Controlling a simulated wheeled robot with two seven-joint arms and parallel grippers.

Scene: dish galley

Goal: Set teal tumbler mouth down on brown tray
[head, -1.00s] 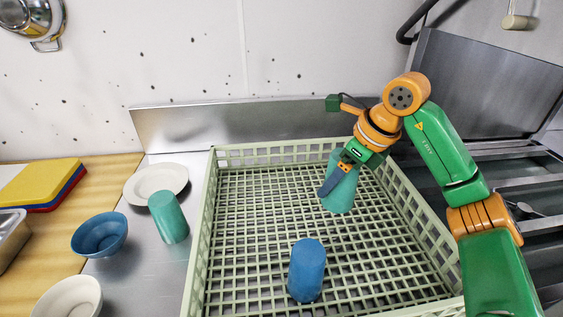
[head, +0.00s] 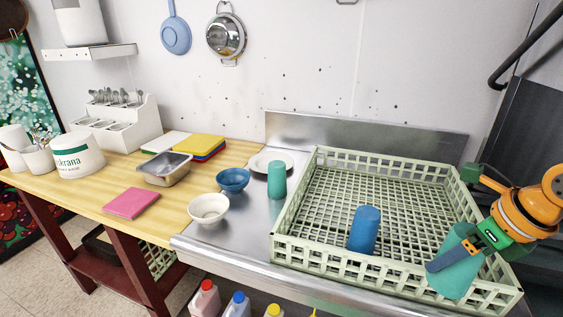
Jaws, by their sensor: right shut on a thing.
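My right gripper (head: 455,257) is shut on a teal tumbler (head: 452,282) at the right of the head view. The tumbler is tilted in the picture and appears in front of the rack's right front corner. Its mouth is not clearly visible. A second teal tumbler (head: 277,181) stands on the steel counter, left of the rack, beside a white plate. I cannot make out a brown tray for certain; a dark brown tray-like shape (head: 97,243) shows partly under the wooden table. My left gripper is not in view.
A pale green rack (head: 283,220) holds a blue tumbler (head: 364,229). A white plate (head: 259,164), blue bowl (head: 233,179) and cream bowl (head: 208,207) stand left of it. The wooden table (head: 85,192) holds a metal pan (head: 166,172), boards and a pink cloth (head: 131,203).

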